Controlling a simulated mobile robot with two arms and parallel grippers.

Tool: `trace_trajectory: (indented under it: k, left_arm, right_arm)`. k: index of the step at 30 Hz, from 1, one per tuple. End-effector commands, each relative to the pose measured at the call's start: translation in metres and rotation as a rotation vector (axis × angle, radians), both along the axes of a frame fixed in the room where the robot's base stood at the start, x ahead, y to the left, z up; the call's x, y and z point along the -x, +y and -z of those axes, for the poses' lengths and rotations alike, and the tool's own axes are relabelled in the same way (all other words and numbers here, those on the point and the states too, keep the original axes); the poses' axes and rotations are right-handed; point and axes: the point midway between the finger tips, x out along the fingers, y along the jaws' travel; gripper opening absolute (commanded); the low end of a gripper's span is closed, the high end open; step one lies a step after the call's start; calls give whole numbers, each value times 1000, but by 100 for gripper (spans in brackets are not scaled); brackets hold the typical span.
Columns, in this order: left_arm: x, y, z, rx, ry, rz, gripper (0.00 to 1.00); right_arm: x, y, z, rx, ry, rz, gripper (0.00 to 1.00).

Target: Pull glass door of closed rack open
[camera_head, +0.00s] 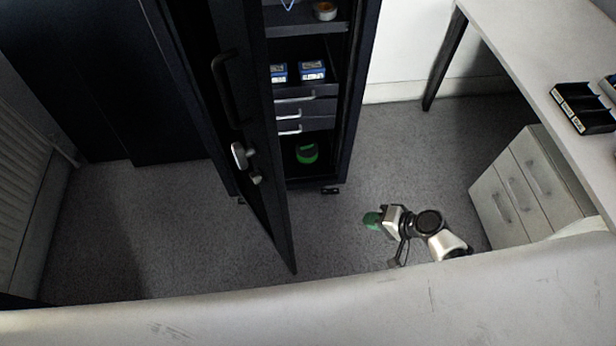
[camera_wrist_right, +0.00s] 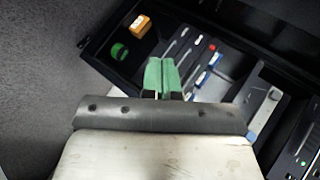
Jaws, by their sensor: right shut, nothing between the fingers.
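The dark rack (camera_head: 345,110) stands in the upper middle of the head view. Its door (camera_head: 268,200) stands open, swung out towards me and seen at a steep angle. The door bears a black bar handle (camera_head: 226,88) and a silver latch (camera_head: 239,155). My right gripper (camera_head: 373,220) is in front of the rack, to the right of the door and apart from it. Its green fingers (camera_wrist_right: 162,76) are shut together and empty, pointing towards the rack's open interior in the wrist view. My left gripper is in neither view.
Inside the rack are blue boxes (camera_head: 312,70), drawers (camera_head: 306,108) and a green-and-black round item (camera_head: 306,153). A white desk (camera_head: 540,50) and a drawer cabinet (camera_head: 525,180) stand at the right. A radiator (camera_head: 25,160) is at the left. Grey floor between them is clear.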

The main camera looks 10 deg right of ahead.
Motion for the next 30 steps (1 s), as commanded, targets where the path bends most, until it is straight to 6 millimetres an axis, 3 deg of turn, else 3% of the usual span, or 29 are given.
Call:
trace_trajectory:
  k: [1, 3, 6, 10, 13, 17, 30]
  left_arm:
    - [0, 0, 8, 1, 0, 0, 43]
    - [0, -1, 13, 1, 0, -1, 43]
    - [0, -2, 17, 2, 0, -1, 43]
    - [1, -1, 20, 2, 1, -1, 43]
    - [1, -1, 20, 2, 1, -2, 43]
    - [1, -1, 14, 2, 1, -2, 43]
    - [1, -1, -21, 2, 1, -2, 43]
  right_arm:
    - [-15, 10, -35, -110, -47, -29, 0]
    - [-24, 23, -84, -257, -95, -81, 0]
    - [-25, 37, -143, -429, -146, -163, 0]
    - [-18, 47, -191, -565, -184, -247, 0]
    - [-15, 51, -208, -611, -196, -276, 0]
    - [-18, 62, -213, -622, -196, -281, 0]
    - [-45, 146, -214, -621, -196, -278, 0]
